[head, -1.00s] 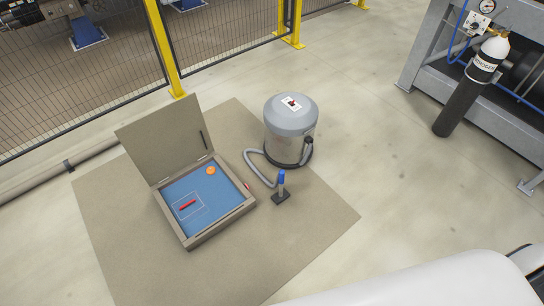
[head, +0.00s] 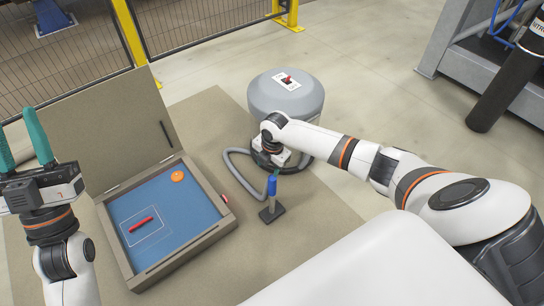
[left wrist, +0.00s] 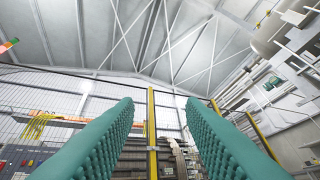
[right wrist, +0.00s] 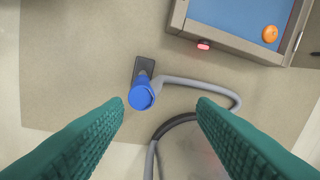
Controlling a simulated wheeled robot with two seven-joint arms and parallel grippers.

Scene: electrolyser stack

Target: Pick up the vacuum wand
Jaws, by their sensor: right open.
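The vacuum wand (head: 271,187) stands upright with its blue grip up, on a small dark stand (head: 271,214) beside the vacuum. In the right wrist view the wand's blue end (right wrist: 141,97) shows from above, between the fingers but nearer the left one, apart from both. My right gripper (head: 275,172) is open and empty, pointing down above the wand; its fingers are mostly hidden in the head view. My left gripper (head: 20,130) is raised at the left, open and empty, fingers pointing up.
The grey vacuum drum (head: 287,100) stands behind my right wrist, its hose (head: 232,165) looping to the wand. An open case (head: 186,238) with blue lining holds a red stick (head: 141,224) and an orange disc (head: 178,176). The mat right of the stand is clear.

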